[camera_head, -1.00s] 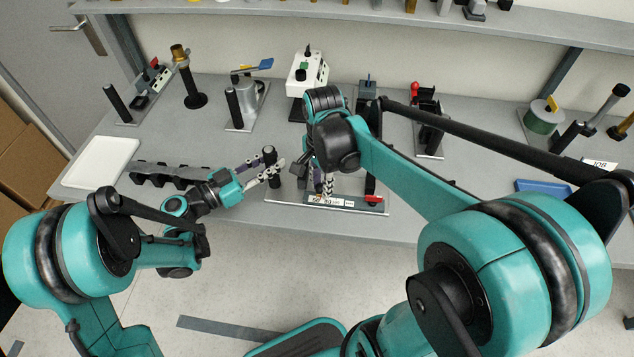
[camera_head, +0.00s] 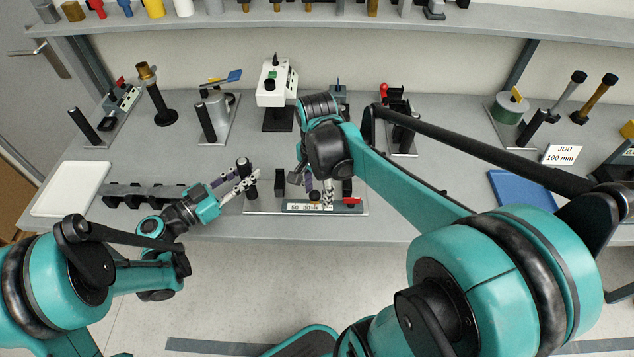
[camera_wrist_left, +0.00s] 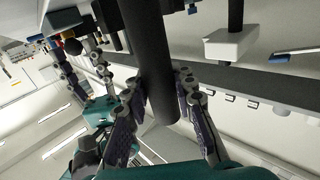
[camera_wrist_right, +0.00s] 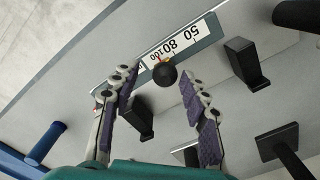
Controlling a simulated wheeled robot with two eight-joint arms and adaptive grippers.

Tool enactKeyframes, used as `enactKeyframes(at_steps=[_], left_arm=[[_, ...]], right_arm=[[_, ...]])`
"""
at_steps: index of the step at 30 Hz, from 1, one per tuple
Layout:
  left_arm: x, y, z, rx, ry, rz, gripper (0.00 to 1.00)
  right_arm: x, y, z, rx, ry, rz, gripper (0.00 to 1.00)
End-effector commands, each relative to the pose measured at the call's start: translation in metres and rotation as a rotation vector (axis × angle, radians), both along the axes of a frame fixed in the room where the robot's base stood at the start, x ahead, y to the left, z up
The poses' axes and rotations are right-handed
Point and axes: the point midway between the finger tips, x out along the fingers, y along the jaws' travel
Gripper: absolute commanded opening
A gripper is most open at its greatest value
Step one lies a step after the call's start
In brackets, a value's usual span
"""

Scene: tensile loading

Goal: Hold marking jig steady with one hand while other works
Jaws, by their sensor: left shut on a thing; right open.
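The marking jig (camera_head: 268,209) is a grey plate near the bench's front edge, with a scale strip (camera_wrist_right: 172,47) reading 50, 80 and 100. A black upright handle (camera_head: 243,165) stands at its left end. My left gripper (camera_head: 250,181) is shut on this handle, which also shows between its fingers in the left wrist view (camera_wrist_left: 150,60). My right gripper (camera_head: 319,193) is open above the jig. In the right wrist view, a round black knob (camera_wrist_right: 165,74) with a little red beside it sits between and beyond the open fingers; I cannot see contact.
A black notched rack (camera_head: 140,195) and a white tray (camera_head: 70,188) lie left of the jig. A white device (camera_head: 274,80) and several fixtures stand behind it. A blue tray (camera_head: 521,190) and a "JOB 100 mm" card (camera_head: 562,155) are at the right.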

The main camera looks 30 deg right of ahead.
Motion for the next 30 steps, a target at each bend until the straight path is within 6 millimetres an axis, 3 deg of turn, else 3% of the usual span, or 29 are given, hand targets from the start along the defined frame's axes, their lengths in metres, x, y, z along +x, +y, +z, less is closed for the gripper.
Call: enactKeyframes(at_steps=[5, 12, 18, 30], left_arm=[[-0.001, -0.001, 0.0, 0.001, 0.0, -0.004, 0.0], [-0.002, -0.001, 0.0, 0.001, 0.0, -0.005, 0.0], [-0.002, -0.001, 0.0, 0.001, 0.0, -0.006, 0.0], [-0.002, -0.001, 0.0, 0.001, 0.0, -0.006, 0.0]], right_arm=[[0.0, 0.0, 0.026, 0.0, 0.0, 0.0, 0.45], [0.0, 0.0, 0.079, 0.0, 0.001, 0.0, 0.45], [0.0, 0.0, 0.108, -0.001, 0.001, -0.001, 0.45], [0.0, 0.0, 0.117, -0.001, 0.001, -0.001, 0.45]])
